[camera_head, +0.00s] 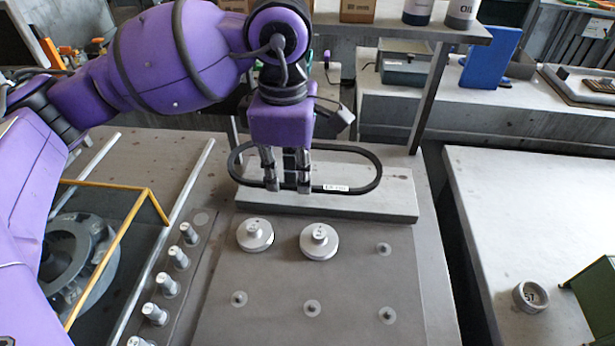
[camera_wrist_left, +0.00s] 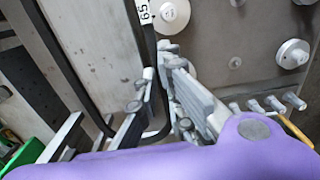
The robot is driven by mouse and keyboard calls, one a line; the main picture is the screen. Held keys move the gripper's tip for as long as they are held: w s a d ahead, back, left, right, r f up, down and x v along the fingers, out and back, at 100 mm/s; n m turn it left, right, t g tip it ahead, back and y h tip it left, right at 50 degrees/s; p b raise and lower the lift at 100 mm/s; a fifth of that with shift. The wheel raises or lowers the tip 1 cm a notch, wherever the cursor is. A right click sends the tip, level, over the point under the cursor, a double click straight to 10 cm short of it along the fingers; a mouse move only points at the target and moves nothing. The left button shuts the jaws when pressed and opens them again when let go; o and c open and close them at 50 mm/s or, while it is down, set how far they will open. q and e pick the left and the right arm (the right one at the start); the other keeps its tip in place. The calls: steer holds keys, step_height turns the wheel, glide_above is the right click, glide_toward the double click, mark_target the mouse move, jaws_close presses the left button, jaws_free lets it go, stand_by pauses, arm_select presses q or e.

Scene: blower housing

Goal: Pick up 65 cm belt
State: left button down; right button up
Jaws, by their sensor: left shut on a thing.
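The black belt (camera_head: 378,165) is a long oval loop at the grey block (camera_head: 390,205) at the back of the work plate. Its white label (camera_head: 336,188) faces the front, and in the left wrist view the label (camera_wrist_left: 143,12) reads 65. My left gripper (camera_head: 287,188) points down at the left half of the loop, with its fingers shut on the belt. In the left wrist view the belt (camera_wrist_left: 149,45) runs between the fingertips of the gripper (camera_wrist_left: 163,60). I cannot tell whether the belt touches the block. My right gripper is out of view.
Two round pulleys (camera_head: 255,235) (camera_head: 319,241) stand on the plate before the block. Several metal pegs (camera_head: 179,258) line the plate's left side. A yellow-framed opening (camera_head: 150,190) lies further left. A side table (camera_head: 535,230) with a small ring (camera_head: 530,296) stands right.

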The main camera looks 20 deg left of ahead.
arm_select(q)
steer(key=s+a+r+p, duration=0.2)
steer(key=s+a+r, duration=0.1)
steer(key=s+r, duration=0.3)
step_height(320, 180, up, 2)
steer(key=shift+s, duration=0.25)
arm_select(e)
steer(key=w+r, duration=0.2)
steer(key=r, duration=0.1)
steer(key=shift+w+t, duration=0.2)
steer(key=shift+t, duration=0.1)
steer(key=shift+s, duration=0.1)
